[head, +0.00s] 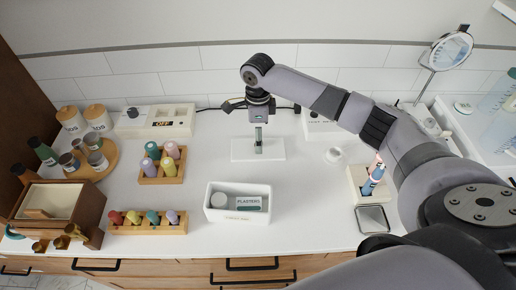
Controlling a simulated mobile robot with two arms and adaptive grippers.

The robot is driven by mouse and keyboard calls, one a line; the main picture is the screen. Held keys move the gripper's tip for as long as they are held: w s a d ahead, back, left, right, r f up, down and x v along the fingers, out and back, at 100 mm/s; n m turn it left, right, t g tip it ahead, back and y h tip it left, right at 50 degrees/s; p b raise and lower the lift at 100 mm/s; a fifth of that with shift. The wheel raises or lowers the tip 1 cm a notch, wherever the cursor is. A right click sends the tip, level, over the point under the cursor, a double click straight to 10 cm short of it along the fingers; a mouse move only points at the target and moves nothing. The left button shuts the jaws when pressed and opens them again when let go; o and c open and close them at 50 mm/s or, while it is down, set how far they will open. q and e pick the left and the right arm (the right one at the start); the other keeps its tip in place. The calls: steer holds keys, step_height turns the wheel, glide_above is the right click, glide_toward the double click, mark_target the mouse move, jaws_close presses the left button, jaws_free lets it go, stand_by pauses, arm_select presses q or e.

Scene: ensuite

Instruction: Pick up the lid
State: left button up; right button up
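A flat white rectangular plate, which looks like the lid (240,151), lies on the white counter behind an open white box (222,215). The box holds a small round container and a packet marked "PLASTERS". My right gripper (258,146) comes down from above over the middle of the lid, pointing downward. Its fingers cover the lid's centre, so any handle there is hidden or merges with them. Whether they are open, or touch the lid, is too small to tell. My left gripper is not in view.
Wooden racks of coloured bottles (162,180) and small rollers (147,231) stand left of the box. A holder with a blue item (372,178) and a dark-rimmed tray (372,219) are on the right. Counter around the lid is mostly clear.

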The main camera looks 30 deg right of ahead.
steer(key=f+p, duration=0.1)
steer(key=f, duration=0.4)
steer(key=shift+s, duration=0.2)
steer(key=shift+a, duration=0.1)
steer(key=shift+c, duration=0.4)
steer(key=c, duration=1.1)
